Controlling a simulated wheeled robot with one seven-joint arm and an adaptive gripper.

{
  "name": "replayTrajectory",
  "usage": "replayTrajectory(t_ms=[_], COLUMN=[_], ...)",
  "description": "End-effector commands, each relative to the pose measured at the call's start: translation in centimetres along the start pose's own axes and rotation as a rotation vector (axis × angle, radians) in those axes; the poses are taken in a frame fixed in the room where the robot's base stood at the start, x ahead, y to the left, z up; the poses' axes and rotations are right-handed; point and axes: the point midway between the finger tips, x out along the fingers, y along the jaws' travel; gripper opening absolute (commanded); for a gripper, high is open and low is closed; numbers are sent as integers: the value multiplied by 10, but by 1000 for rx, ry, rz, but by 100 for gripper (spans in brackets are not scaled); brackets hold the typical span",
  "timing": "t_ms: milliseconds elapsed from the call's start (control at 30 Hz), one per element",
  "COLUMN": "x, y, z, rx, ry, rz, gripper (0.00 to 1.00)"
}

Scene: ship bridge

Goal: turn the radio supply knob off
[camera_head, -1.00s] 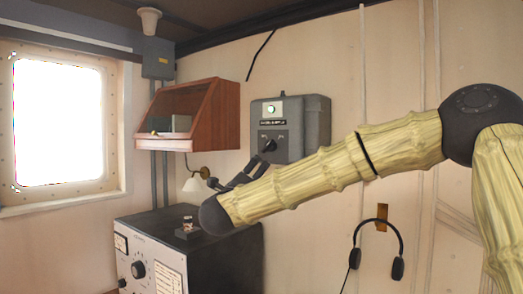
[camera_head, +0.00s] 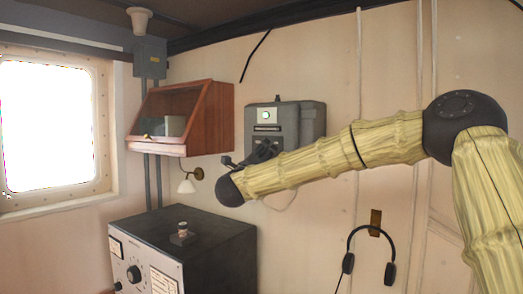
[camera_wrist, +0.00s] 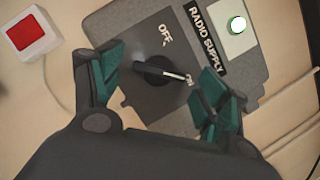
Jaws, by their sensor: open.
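The radio supply box (camera_head: 288,122) is a grey wall box, and it fills much of the wrist view (camera_wrist: 205,85). Its black knob (camera_wrist: 155,72) has a pale pointer that points at the ON mark; the OFF mark is printed above the knob. A lamp (camera_wrist: 237,25) on the box is lit, greenish white, and also shows in the head view (camera_head: 265,115). My gripper (camera_wrist: 153,88) is open, with one finger on each side of the knob and gaps between. In the head view my gripper (camera_head: 262,150) is in front of the box and hides the knob.
A red button on a white plate (camera_wrist: 27,33) is beside the box in the wrist view. A wooden cabinet (camera_head: 215,115) and a wall lamp (camera_head: 188,185) are left of the box. A grey console (camera_head: 215,235) stands below. Headphones (camera_head: 370,235) hang at right.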

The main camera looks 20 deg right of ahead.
Motion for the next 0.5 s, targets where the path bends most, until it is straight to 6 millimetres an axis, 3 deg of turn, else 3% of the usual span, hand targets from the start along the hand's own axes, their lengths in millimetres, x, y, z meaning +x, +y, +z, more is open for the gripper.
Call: replayTrajectory(t_ms=[467,500], x=[10,10], y=[1,1], z=[0,0], rx=[0,0], ry=[0,0], rz=[1,1], gripper=[75,70])
